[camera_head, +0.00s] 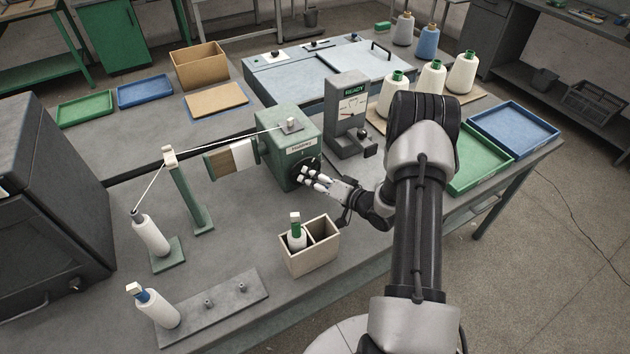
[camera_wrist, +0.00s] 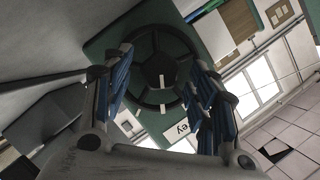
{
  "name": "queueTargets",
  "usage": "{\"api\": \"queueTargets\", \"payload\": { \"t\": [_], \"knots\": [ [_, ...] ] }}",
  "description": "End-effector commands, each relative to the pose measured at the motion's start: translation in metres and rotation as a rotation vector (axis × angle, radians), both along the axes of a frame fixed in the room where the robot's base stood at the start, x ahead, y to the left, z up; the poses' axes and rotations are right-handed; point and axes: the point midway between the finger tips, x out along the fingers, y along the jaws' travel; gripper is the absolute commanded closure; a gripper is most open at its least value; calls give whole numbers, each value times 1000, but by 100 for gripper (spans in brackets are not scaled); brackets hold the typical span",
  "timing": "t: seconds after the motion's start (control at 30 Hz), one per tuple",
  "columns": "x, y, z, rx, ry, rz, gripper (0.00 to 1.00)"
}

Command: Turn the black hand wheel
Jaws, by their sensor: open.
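The black hand wheel (camera_head: 312,164) sits on the right face of the green winder box (camera_head: 285,140). In the wrist view the spoked wheel (camera_wrist: 152,66) fills the middle, in front of the green panel. My gripper (camera_head: 314,180) is open, right in front of the wheel in the head view. In the wrist view its fingers (camera_wrist: 162,60) stand apart, one to the left and one to the right of the wheel's middle. I cannot tell whether they touch the rim. The fingers hide part of the wheel in the head view.
A beige divided box (camera_head: 310,262) with a green-capped bobbin stands below my gripper. A grey gauge stand (camera_head: 348,120) marked READY is behind it. A yarn post (camera_head: 187,190) and a cone (camera_head: 150,235) stand left. Green (camera_head: 478,165) and blue (camera_head: 512,130) trays lie right.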

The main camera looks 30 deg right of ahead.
Motion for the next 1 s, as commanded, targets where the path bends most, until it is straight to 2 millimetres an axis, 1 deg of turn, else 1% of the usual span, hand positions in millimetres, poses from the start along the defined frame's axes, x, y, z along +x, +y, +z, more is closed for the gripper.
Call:
{"api": "queueTargets", "payload": {
  "t": [0.23,0.27,0.9,1.0],
  "knots": [
    [1,0,0,0,0,0,47],
    [1,0,0,0,0,0,48],
    [1,0,0,0,0,0,91],
    [1,0,0,-2,0,0,91]
  ]
}}
